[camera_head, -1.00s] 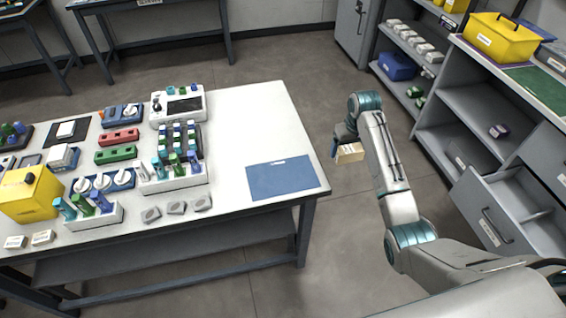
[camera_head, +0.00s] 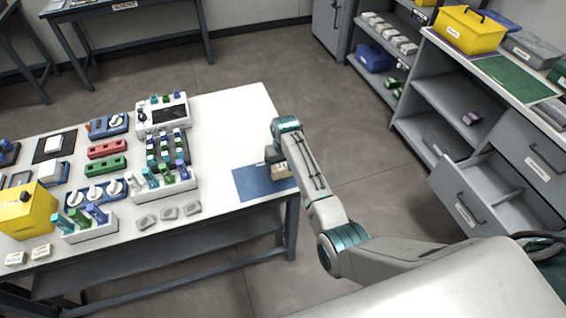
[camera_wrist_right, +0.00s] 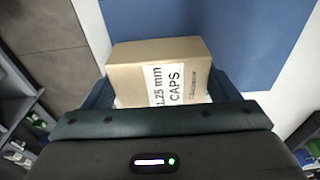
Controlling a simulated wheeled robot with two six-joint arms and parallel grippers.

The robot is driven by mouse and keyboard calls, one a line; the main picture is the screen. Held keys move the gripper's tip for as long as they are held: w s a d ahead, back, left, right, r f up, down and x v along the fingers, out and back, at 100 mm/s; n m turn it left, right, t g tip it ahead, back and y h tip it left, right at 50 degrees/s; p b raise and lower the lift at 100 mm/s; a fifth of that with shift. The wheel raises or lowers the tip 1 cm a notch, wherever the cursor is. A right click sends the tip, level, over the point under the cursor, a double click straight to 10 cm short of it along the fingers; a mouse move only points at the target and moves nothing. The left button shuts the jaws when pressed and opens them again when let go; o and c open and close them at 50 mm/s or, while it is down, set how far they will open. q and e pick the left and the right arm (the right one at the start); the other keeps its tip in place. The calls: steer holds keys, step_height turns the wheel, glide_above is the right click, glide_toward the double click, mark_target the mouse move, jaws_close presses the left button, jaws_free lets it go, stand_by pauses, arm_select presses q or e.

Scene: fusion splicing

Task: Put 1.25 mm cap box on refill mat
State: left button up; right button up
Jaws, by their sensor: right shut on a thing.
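The 1.25 mm cap box (camera_wrist_right: 160,70) is a small tan carton with a white label reading "1.25 mm CAPS". My right gripper (camera_head: 275,162) is shut on the box, which also shows in the head view (camera_head: 281,171). The blue refill mat (camera_head: 252,183) lies at the right front end of the white table. The box is over the mat's right part, and my arm hides that edge. In the wrist view the mat (camera_wrist_right: 225,30) shows beyond the box. Whether the box touches the mat I cannot tell. My left gripper is not in view.
The white table (camera_head: 222,125) holds trays of bottles, a yellow bin (camera_head: 28,210) and several small grey pieces left of the mat. The table behind the mat is clear. A grey shelf unit with an open drawer (camera_head: 480,190) stands at the right.

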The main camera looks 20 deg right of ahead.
mark_target(284, 167)
steer(key=shift+f, duration=0.35)
steer(key=shift+f, duration=0.1)
steer(key=o, duration=0.9)
step_height(284, 167, up, 12)
steer(key=s+b, duration=0.1)
steer(key=b, duration=0.1)
steer(key=shift+s, duration=0.15)
